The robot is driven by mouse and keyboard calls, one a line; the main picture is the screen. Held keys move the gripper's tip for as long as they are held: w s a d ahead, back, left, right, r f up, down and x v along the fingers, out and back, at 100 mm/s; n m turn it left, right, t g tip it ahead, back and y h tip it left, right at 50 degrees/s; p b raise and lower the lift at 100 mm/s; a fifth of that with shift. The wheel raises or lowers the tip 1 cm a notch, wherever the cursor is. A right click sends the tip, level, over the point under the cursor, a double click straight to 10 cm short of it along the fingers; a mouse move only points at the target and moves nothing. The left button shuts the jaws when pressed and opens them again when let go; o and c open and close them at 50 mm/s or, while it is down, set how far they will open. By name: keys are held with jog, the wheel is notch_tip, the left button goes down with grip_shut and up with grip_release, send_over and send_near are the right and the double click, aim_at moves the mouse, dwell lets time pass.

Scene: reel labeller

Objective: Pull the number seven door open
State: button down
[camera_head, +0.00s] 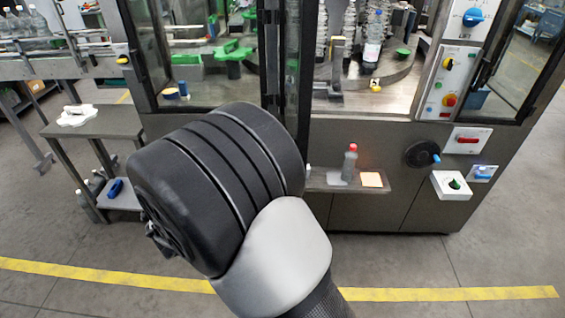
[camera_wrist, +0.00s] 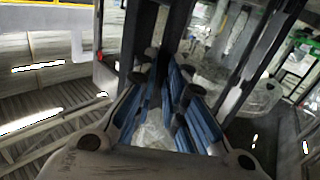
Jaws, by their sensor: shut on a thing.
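The machine's front has dark-framed glass doors, and I can read no number on any of them. In the head view a dark door frame (camera_head: 292,60) stands upright at the middle, between the two window openings. My dark, rounded arm covers the area below it and hides my gripper there. In the wrist view my gripper (camera_wrist: 165,92) has blue-padded fingers closed around a dark upright bar (camera_wrist: 178,35), which looks like part of a door. The exact contact is partly hidden between the fingers.
Knob panels (camera_head: 449,82) are at the right. A side table (camera_head: 95,122) stands at the left. The floor in front is clear, with a yellow line (camera_head: 450,294).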

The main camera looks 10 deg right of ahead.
jog(key=shift+w+a+r, duration=0.25)
jog(key=shift+w+a, duration=0.1)
jog(key=shift+a, duration=0.25)
jog(key=shift+w+a+r, duration=0.2)
jog(key=shift+w+a, duration=0.15)
jog(key=shift+a, duration=0.2)
jog(key=c, duration=2.1)
grip_release()
jog(key=shift+o, duration=1.3)
jog(key=shift+w+d+f, duration=0.1)
jog(key=shift+w, duration=0.3)
jog(key=o, duration=0.4)
jog(key=shift+w+f, duration=0.1)
jog(key=shift+w, duration=0.15)
jog(key=shift+s, duration=0.15)
jog(key=shift+c, duration=0.5)
jog(key=shift+s+a, duration=0.3)
jog(key=shift+a, duration=0.2)
jog(key=shift+c, duration=0.8)
jog(key=v, duration=1.1)
jog(key=shift+s+d+f, duration=0.2)
jog(key=shift+s+d, duration=0.05)
jog(key=shift+s, duration=0.1)
jog(key=shift+c, duration=0.3)
